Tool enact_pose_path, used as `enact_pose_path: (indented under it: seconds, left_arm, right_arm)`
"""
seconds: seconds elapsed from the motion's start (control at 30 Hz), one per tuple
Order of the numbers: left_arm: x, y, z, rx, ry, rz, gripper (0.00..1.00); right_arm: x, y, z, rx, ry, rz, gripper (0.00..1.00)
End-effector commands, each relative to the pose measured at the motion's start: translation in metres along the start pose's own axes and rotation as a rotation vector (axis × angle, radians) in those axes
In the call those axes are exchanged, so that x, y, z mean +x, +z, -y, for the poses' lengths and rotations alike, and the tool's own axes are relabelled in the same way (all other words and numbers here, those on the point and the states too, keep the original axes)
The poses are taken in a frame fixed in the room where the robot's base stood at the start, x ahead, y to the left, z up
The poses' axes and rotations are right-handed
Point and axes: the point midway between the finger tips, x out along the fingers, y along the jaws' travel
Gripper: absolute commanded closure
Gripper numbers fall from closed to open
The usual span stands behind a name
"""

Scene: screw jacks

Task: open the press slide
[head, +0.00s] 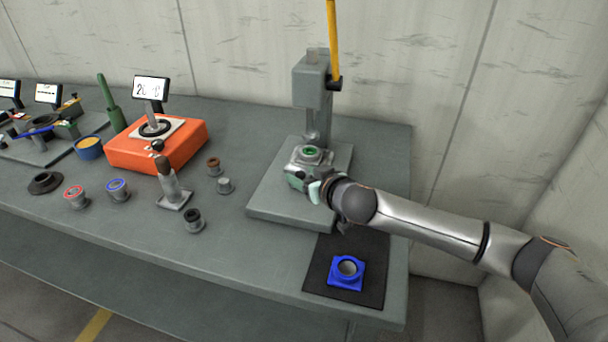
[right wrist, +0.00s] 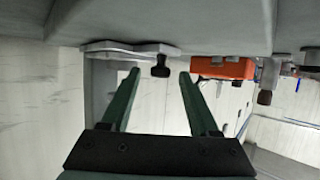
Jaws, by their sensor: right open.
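The press (head: 312,85) is a grey column on a grey base plate, with a yellow lever (head: 333,40) standing up from it. The slide (head: 300,158), a light metal plate with a green-ringed round part (head: 311,153) on it, sits low at the press's front. My right gripper (head: 305,184) is at the slide's front edge, partly hidden by its own wrist. In the right wrist view, which looks upside down, the slide's black knob (right wrist: 160,68) shows between the tips of the two open fingers (right wrist: 160,76), with gaps on both sides. My left gripper is not in view.
A blue square holder (head: 346,285) lies on a black mat (head: 318,280) at the front right. An orange device with a display (head: 180,148) stands left of the press. Several small cups and a metal stand (head: 172,180) are between. A wall runs behind the table.

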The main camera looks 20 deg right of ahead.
Motion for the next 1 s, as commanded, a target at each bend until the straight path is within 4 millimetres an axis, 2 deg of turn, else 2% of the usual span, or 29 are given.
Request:
enact_pose_path:
  seconds: [0.33,0.87,1.0]
  left_arm:
    - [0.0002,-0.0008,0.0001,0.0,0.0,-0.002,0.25]
    - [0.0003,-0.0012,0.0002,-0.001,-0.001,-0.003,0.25]
    - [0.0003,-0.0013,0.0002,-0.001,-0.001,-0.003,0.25]
  right_arm:
    - [0.0024,-0.0001,0.0002,0.0,0.0,0.0,0.4]
    - [0.0022,0.0001,0.0,0.001,0.0,0.0,0.99]
    - [0.0022,0.0001,-0.0001,0.001,0.0,0.0,1.0]
